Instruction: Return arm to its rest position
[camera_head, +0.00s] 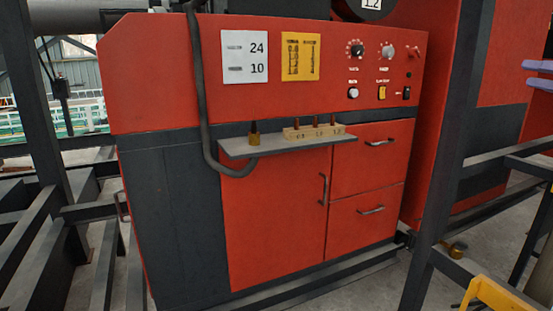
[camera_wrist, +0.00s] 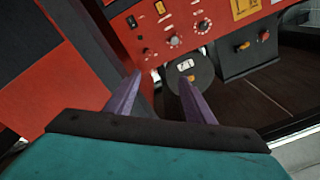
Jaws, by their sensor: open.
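My gripper (camera_wrist: 160,77) shows in the wrist view as two purple fingers spread apart, with nothing between them. Beyond the fingers is the red machine's control panel (camera_wrist: 165,22), with knobs and switches, and a dark round disc (camera_wrist: 203,72) with a white label. The right finger overlaps the disc in the picture; I cannot tell the gap. In the head view, two pale purple bars at the right edge look like my fingers. The rest of my arm is out of that view.
The red machine (camera_head: 270,210) fills the head view's middle. Its grey shelf (camera_head: 235,147) sticks out, bearing a wooden block (camera_head: 313,131) with pegs and a small brass-coloured piece (camera_head: 254,135). A black cable (camera_head: 198,85) hangs in front. Dark steel frames (camera_head: 455,130) stand either side.

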